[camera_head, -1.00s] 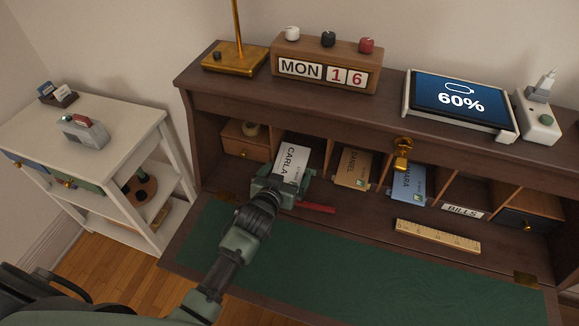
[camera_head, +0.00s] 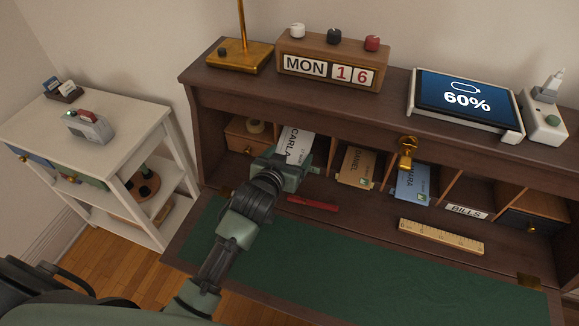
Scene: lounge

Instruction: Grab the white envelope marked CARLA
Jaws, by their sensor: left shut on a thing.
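The white envelope marked CARLA (camera_head: 297,144) stands tilted in a pigeonhole of the dark wooden desk, left of the brown DANIEL envelope (camera_head: 356,166). My left gripper (camera_head: 283,160) is at its lower front part and is shut on it; the fingers hide that part of the envelope. The blue envelope ending in MARA (camera_head: 411,184) stands in the compartment further right. My right gripper is not in view.
A red pen-like object (camera_head: 313,203) and a wooden ruler (camera_head: 441,237) lie on the desk (camera_head: 370,206). The green mat (camera_head: 340,262) is clear. A white shelf unit (camera_head: 120,125) stands at left.

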